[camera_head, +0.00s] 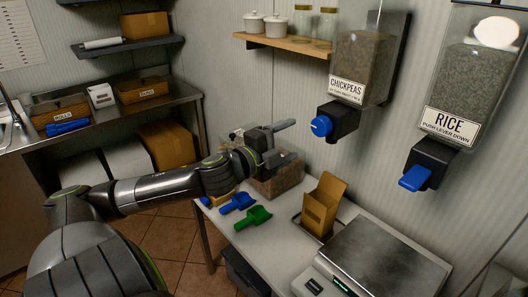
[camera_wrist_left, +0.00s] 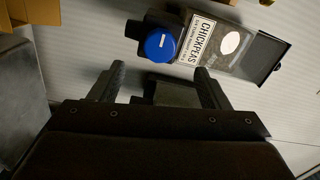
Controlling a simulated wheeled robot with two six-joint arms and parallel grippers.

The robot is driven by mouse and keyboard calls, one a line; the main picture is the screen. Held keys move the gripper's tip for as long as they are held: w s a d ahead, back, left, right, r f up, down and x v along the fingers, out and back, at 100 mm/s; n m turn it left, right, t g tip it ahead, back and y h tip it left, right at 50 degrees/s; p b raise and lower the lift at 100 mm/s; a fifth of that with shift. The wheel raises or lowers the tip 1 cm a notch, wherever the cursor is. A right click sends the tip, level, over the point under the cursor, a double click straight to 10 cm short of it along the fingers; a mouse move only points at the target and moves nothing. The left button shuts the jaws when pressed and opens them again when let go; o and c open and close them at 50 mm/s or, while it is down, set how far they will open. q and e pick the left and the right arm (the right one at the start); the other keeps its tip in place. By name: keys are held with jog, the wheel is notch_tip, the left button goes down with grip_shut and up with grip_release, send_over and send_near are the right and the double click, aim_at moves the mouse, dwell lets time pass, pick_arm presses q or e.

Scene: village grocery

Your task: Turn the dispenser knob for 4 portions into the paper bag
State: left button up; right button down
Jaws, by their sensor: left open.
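The chickpea dispenser (camera_head: 362,68) hangs on the wall with a round blue knob (camera_head: 321,126) on its black outlet. In the left wrist view the blue knob (camera_wrist_left: 160,44) shows a white mark and lies beyond the fingertips. My left gripper (camera_head: 284,142) is open and empty, to the left of the knob and apart from it. Its two fingers (camera_wrist_left: 160,82) show in the left wrist view with a gap between them. The open brown paper bag (camera_head: 319,208) stands upright on the table below the chickpea outlet. My right gripper is in neither view.
A rice dispenser (camera_head: 470,75) with a blue lever (camera_head: 414,178) hangs to the right. A scale (camera_head: 385,258) stands right of the bag. Blue (camera_head: 237,203) and green (camera_head: 253,217) scoops and a clear bin (camera_head: 282,180) of dark contents are on the table. A jar shelf (camera_head: 290,44) is above.

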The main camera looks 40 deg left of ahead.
pick_arm(q)
jog(key=s+p, duration=0.4)
jog(key=s, duration=0.3)
jog(key=shift+a, duration=0.2)
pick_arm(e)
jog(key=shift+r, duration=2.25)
pick_arm(q)
jog(key=shift+s, duration=0.1)
